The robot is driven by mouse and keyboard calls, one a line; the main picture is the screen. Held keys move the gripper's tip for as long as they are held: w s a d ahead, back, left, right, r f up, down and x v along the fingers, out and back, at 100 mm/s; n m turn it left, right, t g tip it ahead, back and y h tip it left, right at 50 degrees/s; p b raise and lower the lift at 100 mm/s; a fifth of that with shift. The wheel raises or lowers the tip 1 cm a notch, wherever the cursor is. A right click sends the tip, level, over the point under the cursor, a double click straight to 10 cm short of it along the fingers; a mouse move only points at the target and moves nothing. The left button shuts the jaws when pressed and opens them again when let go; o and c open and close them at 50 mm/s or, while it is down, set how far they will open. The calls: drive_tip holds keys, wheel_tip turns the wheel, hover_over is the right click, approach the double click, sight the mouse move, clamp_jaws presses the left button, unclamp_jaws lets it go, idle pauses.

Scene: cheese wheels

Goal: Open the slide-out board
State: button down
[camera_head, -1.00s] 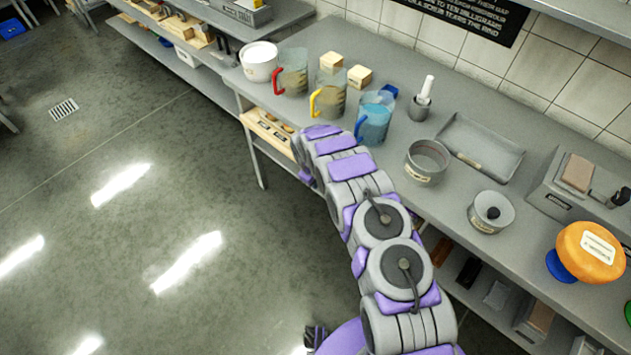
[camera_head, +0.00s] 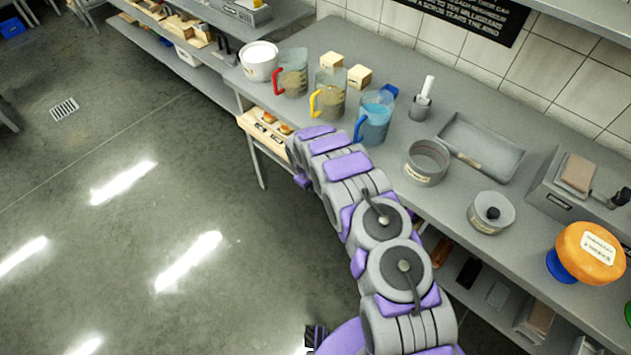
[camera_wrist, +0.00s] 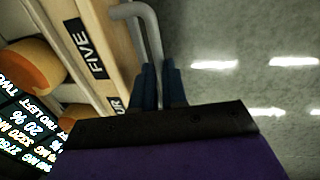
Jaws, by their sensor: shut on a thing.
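The slide-out board (camera_head: 248,122) is pale wood and sticks out from under the counter's front edge, left of my arm. Small orange-brown pieces lie on it. In the wrist view its wooden front (camera_wrist: 113,22) has black labels, one reading "FIVE". A grey bar handle (camera_wrist: 146,22) stands off that front. My gripper (camera_wrist: 158,72) is shut on the handle, with its dark blue fingers on either side. In the head view my gripper is hidden behind my arm.
A metal counter (camera_head: 395,178) holds a white tub (camera_head: 259,66), three jugs with coloured handles, a grey pot (camera_head: 427,164) and a tray (camera_head: 481,150). An orange cheese wheel (camera_head: 585,252) stands at the right. The floor (camera_head: 130,220) in front is clear.

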drive_tip(key=s+a, duration=1.6)
drive_tip(key=s, duration=0.5)
drive_tip(key=shift+a, duration=0.2)
drive_tip(key=shift+w, duration=0.1)
drive_tip(key=c, duration=1.2)
unclamp_jaws()
drive_tip(key=shift+o, duration=0.2)
wheel_tip(320, 180, up, 17)
drive_tip(key=s+a+p, duration=0.2)
drive_tip(key=p, duration=0.1)
drive_tip(key=shift+s+p, duration=0.25)
drive_tip(key=shift+p, duration=0.1)
drive_tip(key=shift+a, duration=0.1)
